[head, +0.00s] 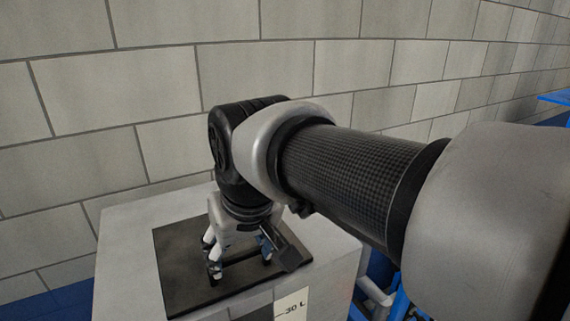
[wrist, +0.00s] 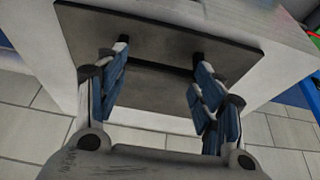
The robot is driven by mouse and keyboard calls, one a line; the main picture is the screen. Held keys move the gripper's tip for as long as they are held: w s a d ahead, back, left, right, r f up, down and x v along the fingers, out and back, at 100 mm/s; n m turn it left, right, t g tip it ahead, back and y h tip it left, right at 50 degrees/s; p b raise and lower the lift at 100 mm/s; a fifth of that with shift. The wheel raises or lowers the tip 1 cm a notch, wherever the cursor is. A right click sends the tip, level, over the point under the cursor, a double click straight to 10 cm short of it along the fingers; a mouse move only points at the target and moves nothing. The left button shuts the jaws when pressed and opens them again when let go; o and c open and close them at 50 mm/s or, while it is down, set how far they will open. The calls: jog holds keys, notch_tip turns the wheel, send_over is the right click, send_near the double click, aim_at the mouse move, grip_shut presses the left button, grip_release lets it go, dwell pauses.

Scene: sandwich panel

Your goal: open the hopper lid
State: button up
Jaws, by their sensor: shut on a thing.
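The hopper (head: 125,262) is a pale box with a dark square lid (head: 185,292) on its top. The lid lies flat and looks closed. A dark bar handle (head: 240,262) stands on the lid. My gripper (head: 238,268) points down over the lid, its two fingers shut on the handle. In the wrist view, the blue-padded fingers (wrist: 160,82) are at the two ends of the dark handle bar (wrist: 158,68), with the lid (wrist: 90,30) behind it. The fingers hide the handle's ends, so the exact contact is hard to see.
A grey block wall (head: 100,90) stands close behind the hopper. A label reading 30 L (head: 291,304) is on the hopper's front. Blue framework (head: 400,305) is to the right of the hopper. My arm covers much of the head view's right side.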

jog(key=shift+s+d+f, duration=0.1)
jog(key=shift+f, duration=0.2)
grip_shut()
dwell(0.8)
